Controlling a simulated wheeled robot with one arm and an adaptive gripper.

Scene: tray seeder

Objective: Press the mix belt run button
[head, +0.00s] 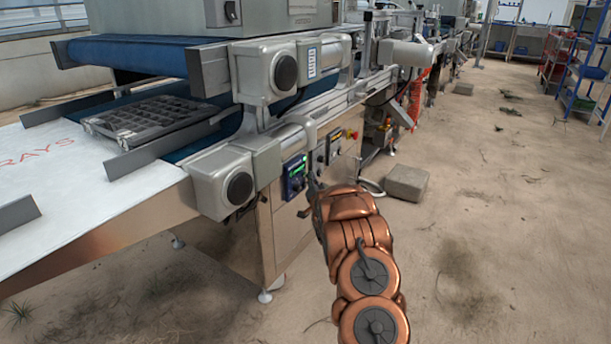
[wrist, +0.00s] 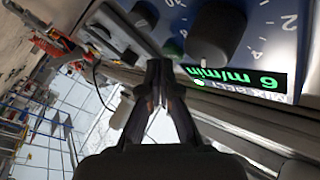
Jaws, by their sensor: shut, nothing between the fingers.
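The blue control panel (head: 294,177) is on the front of the tray seeder in the head view. A dark green button (wrist: 172,47) sits beside a large black knob (wrist: 216,36). My gripper (wrist: 160,66) is shut and empty, its fingertips close to the green button in the picture. I cannot tell whether they touch it. In the head view my arm largely hides the gripper (head: 313,187).
A second control box (head: 333,146) and a red-and-yellow switch (head: 351,134) are to the right along the machine. A black tray (head: 150,117) lies on the infeed above. A concrete block (head: 407,183) sits on the floor; open sandy floor lies to the right.

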